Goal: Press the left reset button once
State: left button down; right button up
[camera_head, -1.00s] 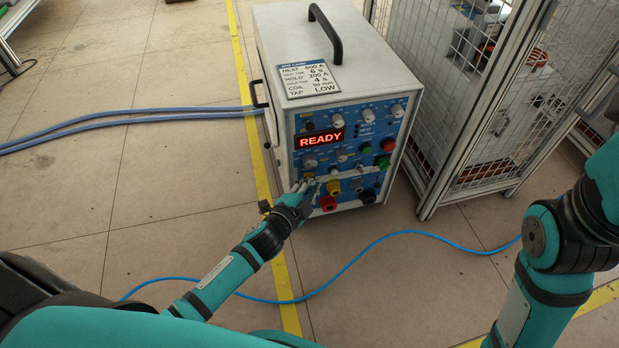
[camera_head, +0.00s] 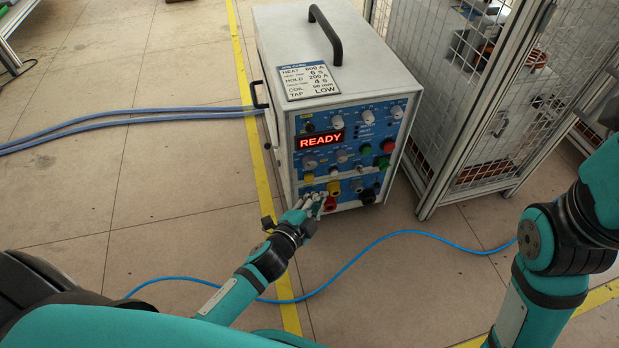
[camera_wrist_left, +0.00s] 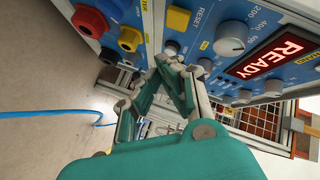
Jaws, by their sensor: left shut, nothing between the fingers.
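The induction heater's front panel (camera_head: 350,150) faces me. A yellow square button marked RESET (camera_wrist_left: 178,18) shows at the top of the left wrist view. It appears to be the yellow button (camera_head: 308,178) at the panel's lower left in the head view, below a grey knob (camera_head: 310,162). My left gripper (camera_head: 315,200) is shut and empty, just below and right of that button in the head view. Its fingertips also show in the left wrist view (camera_wrist_left: 170,62), apart from the button. My right arm shows at right; its gripper is out of view.
A red READY display (camera_head: 320,139) is lit. A yellow terminal (camera_head: 333,188) and a red terminal (camera_head: 331,204) are close beside my left fingers. A mesh-walled frame (camera_head: 490,110) stands to the right. A blue cable (camera_head: 390,236) crosses the floor.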

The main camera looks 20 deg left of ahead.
pick_arm(q)
jog(key=shift+s+d, duration=0.65)
jog(key=shift+s, duration=0.2)
